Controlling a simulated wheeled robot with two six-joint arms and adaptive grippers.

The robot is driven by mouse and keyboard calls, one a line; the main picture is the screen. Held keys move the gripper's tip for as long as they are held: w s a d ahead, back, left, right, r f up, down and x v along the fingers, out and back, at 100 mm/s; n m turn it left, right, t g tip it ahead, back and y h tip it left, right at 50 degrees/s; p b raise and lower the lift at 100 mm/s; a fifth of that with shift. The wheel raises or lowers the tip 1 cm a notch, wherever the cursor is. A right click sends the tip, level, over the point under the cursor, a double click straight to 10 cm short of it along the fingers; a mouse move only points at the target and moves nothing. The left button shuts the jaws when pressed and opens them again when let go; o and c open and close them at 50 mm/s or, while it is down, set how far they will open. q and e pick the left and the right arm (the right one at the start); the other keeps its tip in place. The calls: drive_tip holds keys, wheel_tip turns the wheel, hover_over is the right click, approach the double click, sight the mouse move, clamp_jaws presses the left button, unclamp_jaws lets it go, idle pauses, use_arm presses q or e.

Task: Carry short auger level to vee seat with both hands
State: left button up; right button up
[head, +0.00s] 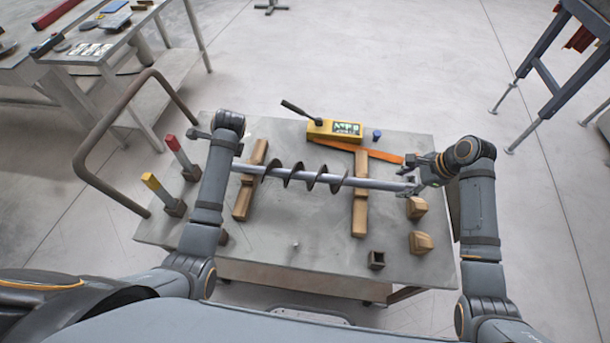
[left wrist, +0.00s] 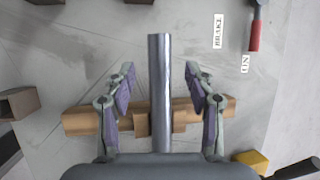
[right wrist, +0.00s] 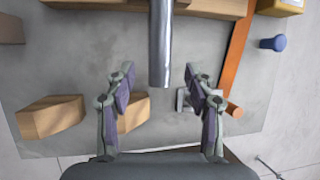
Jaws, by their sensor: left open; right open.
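The short auger (head: 318,177), a grey shaft with dark spiral flights in its middle, lies across two wooden supports, left (head: 250,182) and right (head: 360,195), on the grey table. My left gripper (left wrist: 160,82) is open with its fingers on either side of the auger's bare left shaft, apart from it. In the head view, my left arm mostly hides that gripper. My right gripper (right wrist: 160,82) is open around the shaft's right end, also seen in the head view (head: 411,176). I cannot tell for sure which part is the vee seat.
Two slanted wooden blocks (head: 416,208) (head: 420,242) stand at the right edge. A yellow box (head: 334,130) with a lever and an orange strip (head: 380,154) lie behind the auger. Red (head: 180,152) and yellow (head: 155,186) handles stand left. The table front is mostly clear.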

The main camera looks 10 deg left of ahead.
sight(397, 186)
use_arm(q)
drive_tip(key=x, duration=0.5)
drive_tip(key=shift+f, duration=0.1)
use_arm(e)
drive_tip(key=x, duration=0.5)
drive_tip(key=shift+f, duration=0.1)
use_arm(q)
clamp_jaws()
use_arm(e)
clamp_jaws()
